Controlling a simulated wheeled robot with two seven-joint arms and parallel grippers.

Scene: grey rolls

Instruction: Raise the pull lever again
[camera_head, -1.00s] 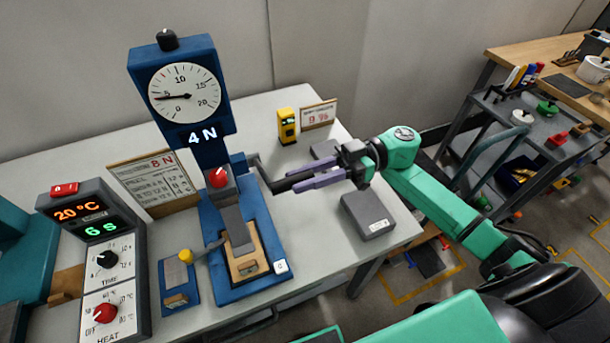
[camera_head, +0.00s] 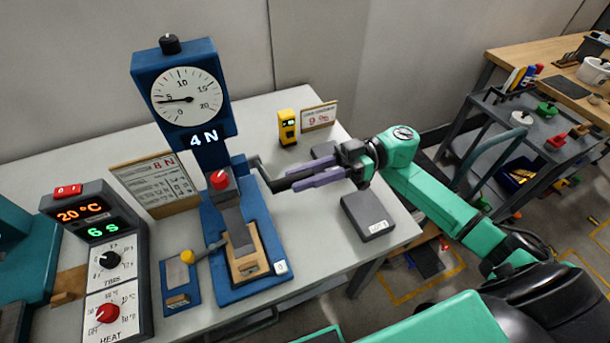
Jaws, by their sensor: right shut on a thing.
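The pull lever (camera_head: 262,172) is a dark cranked bar on the right side of the blue test stand (camera_head: 262,230). Its dark grip points right, towards my right arm. My right gripper (camera_head: 298,181), with purple fingers, is shut on the lever's grip, and the fingers partly hide it. The stand's round dial (camera_head: 187,97) has its needle near 5, and the display below (camera_head: 203,137) reads 4 N. A grey block with a red knob (camera_head: 220,180) sits under the stand's head. My left gripper is not in view.
A grey box (camera_head: 368,216) lies on the table below my right forearm. A yellow device (camera_head: 287,127) and a small sign (camera_head: 319,116) stand behind. A heat and time controller (camera_head: 104,262) and a small blue lever box (camera_head: 180,283) stand left of the stand.

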